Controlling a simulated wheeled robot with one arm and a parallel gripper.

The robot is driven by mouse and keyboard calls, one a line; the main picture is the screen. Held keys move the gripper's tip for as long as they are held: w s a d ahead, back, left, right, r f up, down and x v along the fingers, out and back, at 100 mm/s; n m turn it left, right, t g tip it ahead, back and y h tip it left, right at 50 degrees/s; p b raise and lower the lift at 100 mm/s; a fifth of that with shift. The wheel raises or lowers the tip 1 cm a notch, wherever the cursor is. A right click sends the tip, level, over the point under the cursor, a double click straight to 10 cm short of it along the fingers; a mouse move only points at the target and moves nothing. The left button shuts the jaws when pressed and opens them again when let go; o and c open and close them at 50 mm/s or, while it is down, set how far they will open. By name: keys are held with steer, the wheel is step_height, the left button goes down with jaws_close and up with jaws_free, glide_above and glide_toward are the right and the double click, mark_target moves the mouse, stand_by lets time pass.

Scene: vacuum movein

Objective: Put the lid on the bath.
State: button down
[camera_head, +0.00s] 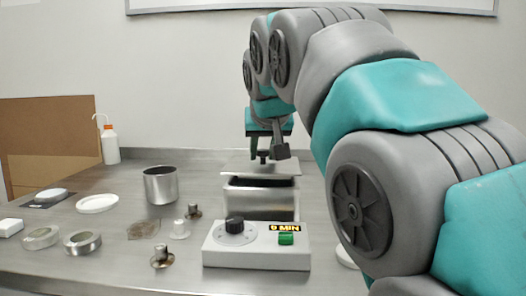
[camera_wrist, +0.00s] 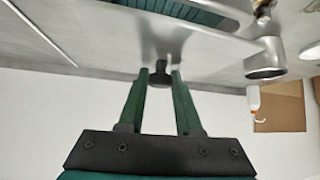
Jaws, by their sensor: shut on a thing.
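The bath (camera_head: 262,205) is a rectangular metal box behind the grey control unit, with a dark opening at its top. The lid (camera_head: 258,168) is a flat metal plate with a dark knob, held level a little above the bath, with a gap between them. My gripper (camera_head: 263,157) points down and is shut on the knob. In the wrist view the green fingers of my gripper (camera_wrist: 161,76) stand on either side of the dark knob (camera_wrist: 161,78), and the lid (camera_wrist: 130,40) spreads out beyond them. The bath's far side is hidden.
A metal beaker (camera_head: 160,186) stands left of the bath. My arm covers the right side.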

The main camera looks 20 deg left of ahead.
steer(key=shift+f, duration=0.45)
steer(key=shift+f+b, duration=0.2)
steer(key=shift+b, duration=0.15)
steer(key=c, duration=0.6)
jaws_free()
steer(key=shift+r, duration=0.25)
steer(key=v, duration=1.2)
steer(key=shift+r+p, duration=0.3)
steer(key=shift+r, duration=0.1)
